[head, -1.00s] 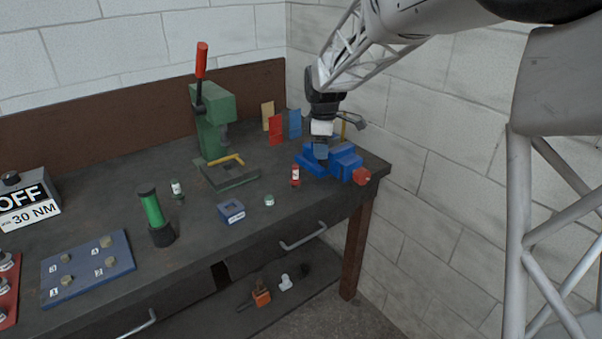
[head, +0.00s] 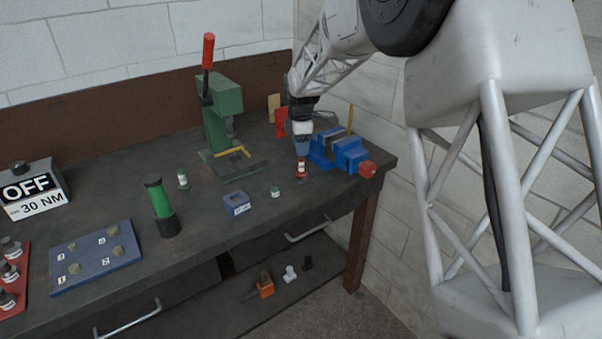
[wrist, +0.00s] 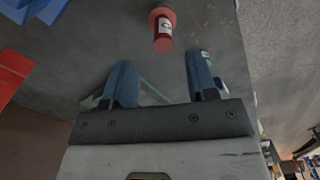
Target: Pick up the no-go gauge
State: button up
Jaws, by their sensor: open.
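The no-go gauge appears to be the small red cylinder with a white label (head: 301,168), standing upright on the bench just left of the blue vise. In the wrist view the red gauge (wrist: 162,30) lies beyond the fingertips, roughly centred between them and not touched. My gripper (head: 301,150) points down just behind the gauge in the head view. Its two blue fingers (wrist: 160,70) are apart with nothing between them. The label's lettering is too small to read surely.
The blue vise (head: 349,153) stands close on the right. Small green-and-white cylinders (head: 183,180) (head: 274,191) and a blue block (head: 236,202) stand to the left. The green press (head: 222,115) is further back. The bench front between gauge and edge is clear.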

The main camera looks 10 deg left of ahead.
aim_at(301, 158)
jog(key=shift+f, duration=1.3)
jog(key=shift+f, duration=0.1)
jog(key=shift+s+f, duration=0.15)
jog(key=shift+f, duration=2.35)
jog(key=shift+c, duration=0.5)
grip_shut()
